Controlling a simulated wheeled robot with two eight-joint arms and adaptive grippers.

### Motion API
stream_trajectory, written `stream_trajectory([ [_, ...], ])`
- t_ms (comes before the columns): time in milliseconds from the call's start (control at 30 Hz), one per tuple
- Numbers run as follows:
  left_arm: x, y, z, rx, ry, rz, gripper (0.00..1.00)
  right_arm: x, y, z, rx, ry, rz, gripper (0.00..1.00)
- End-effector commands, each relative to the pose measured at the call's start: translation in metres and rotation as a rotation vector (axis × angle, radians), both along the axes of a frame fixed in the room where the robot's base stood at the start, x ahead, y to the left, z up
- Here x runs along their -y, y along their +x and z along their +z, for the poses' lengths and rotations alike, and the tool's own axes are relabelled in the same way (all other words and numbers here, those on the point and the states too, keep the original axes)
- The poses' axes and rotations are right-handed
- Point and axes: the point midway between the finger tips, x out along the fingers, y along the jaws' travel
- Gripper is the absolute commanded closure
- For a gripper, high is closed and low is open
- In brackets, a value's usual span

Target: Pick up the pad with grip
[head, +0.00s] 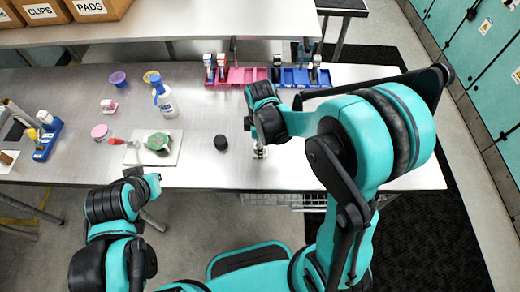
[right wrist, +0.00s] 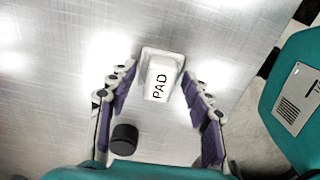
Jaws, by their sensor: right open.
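The pad (right wrist: 161,79) is a white block with a raised grip part labelled "PAD", lying on the metal table in the right wrist view. My right gripper (right wrist: 158,72) is open, with its purple-lined fingers on either side of the pad and a gap to each side. In the head view my right wrist (head: 268,121) hangs over the table's front part and hides most of what is below it; the pad cannot be made out there. My left arm's end (head: 136,178) is near the table's front edge; its fingers cannot be made out clearly.
A black cylinder (head: 221,142) stands close by; it also shows in the right wrist view (right wrist: 124,139). A white board (head: 172,157) with a green item (head: 158,141), a spray bottle (head: 164,98) and small tubs are to the left. Pink and blue racks (head: 290,77) stand behind.

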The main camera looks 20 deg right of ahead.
Motion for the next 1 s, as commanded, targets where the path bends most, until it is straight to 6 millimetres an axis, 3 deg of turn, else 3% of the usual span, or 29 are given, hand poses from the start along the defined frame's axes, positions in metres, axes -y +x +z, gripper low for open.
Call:
stream_trajectory([
  [33,0.000,0.000,0.000,0.000,0.000,0.000,1.00,0.000,0.000,0.000,0.000,0.000,0.000,0.50],
  [200,0.000,0.000,0.000,0.000,0.000,0.000,1.00,0.000,0.000,0.000,0.000,0.000,0.000,0.95],
  [233,0.000,0.000,0.000,0.000,0.000,0.000,1.00,0.000,0.000,0.000,0.000,0.000,0.000,1.00],
  [667,0.000,0.000,0.003,0.000,0.000,0.000,1.00,0.000,0.000,0.006,0.000,0.000,0.000,1.00],
  [933,0.000,0.000,0.019,0.000,0.000,0.000,1.00,0.001,-0.002,0.048,0.000,0.000,-0.001,1.00],
  [1000,0.000,0.000,0.022,0.000,0.000,0.000,1.00,0.010,-0.018,0.056,0.000,0.000,-0.003,1.00],
])
